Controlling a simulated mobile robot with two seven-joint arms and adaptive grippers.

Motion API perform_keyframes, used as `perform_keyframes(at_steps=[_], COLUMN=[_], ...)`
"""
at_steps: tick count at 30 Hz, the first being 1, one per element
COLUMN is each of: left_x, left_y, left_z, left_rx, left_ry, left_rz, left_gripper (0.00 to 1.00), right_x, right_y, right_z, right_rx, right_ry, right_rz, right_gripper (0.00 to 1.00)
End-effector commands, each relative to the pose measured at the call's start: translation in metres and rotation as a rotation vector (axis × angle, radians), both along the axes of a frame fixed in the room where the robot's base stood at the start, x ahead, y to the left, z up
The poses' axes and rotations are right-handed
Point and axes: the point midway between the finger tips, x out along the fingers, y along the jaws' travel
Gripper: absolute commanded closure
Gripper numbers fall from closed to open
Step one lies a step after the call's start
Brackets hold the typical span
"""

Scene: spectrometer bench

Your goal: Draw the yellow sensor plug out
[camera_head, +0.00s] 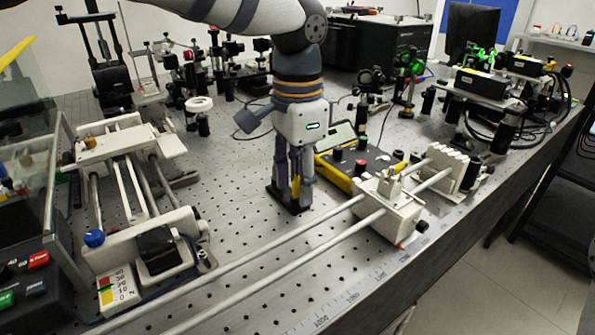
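My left gripper (294,188) points straight down at the middle of the bench. Its two grey fingers stand close together around a narrow yellow piece, which looks like the yellow sensor plug (296,187). The plug is upright over a small black base (283,196) on the perforated bench top and is partly covered by the fingers. I cannot tell whether the fingers press on it or only stand beside it. My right gripper is out of view.
A yellow-edged control box (376,160) stands just right of the gripper. Two long rails (290,251) with a white carriage (390,212) run in front. A white slide assembly (130,150) stands at left. Optics posts (200,117) fill the back.

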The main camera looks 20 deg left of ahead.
Motion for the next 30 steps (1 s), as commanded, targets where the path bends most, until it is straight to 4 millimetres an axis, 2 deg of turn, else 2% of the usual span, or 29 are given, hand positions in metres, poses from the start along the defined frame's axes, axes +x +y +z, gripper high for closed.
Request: perform_keyframes(at_steps=[1, 5, 6, 16, 30], left_x=[0.0, 0.0, 0.0, 0.0, 0.0], left_y=[0.0, 0.0, 0.0, 0.0, 0.0], left_z=[0.0, 0.0, 0.0, 0.003, 0.028], left_rx=[0.0, 0.0, 0.0, 0.001, 0.001], left_ry=[0.0, 0.0, 0.0, -0.002, -0.004], left_rz=[0.0, 0.0, 0.0, 0.0, 0.0], left_gripper=[0.67, 0.97, 1.0, 1.0, 1.0], right_x=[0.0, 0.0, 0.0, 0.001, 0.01], right_y=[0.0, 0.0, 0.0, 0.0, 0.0], right_z=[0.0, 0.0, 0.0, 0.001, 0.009], right_rx=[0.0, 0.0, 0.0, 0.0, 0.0], right_ry=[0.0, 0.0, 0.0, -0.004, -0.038], right_rz=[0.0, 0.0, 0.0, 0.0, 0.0], right_gripper=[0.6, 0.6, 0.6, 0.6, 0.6])
